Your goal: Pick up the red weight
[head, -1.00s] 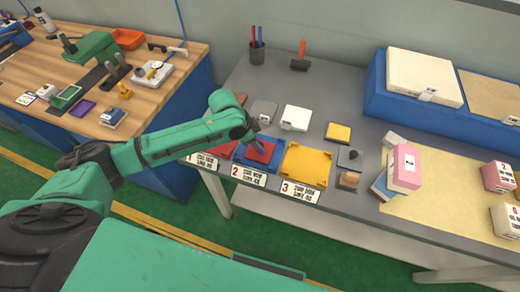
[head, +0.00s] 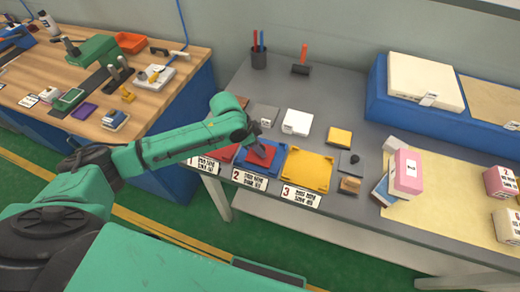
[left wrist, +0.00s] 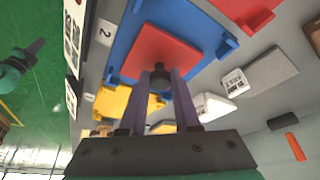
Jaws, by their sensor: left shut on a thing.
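The red weight (head: 262,157) is a flat red square with a dark knob. It is at the blue tray (head: 272,171) behind the label 2; whether it touches the tray is unclear. My left gripper (head: 257,139) is over it. In the left wrist view, the two fingers (left wrist: 160,85) are shut on the dark knob of the red weight (left wrist: 168,50), with the blue tray (left wrist: 200,22) behind. A green arm part with a dark prong at the left edge of that view may be my right arm; its jaws are unclear.
The yellow tray (head: 306,171) stands to the right of the blue one. White (head: 297,122), grey (head: 264,114) and yellow (head: 339,136) blocks lie behind the trays. A pink box (head: 407,172) stands farther right. The grey table (head: 345,105) has free room at the back.

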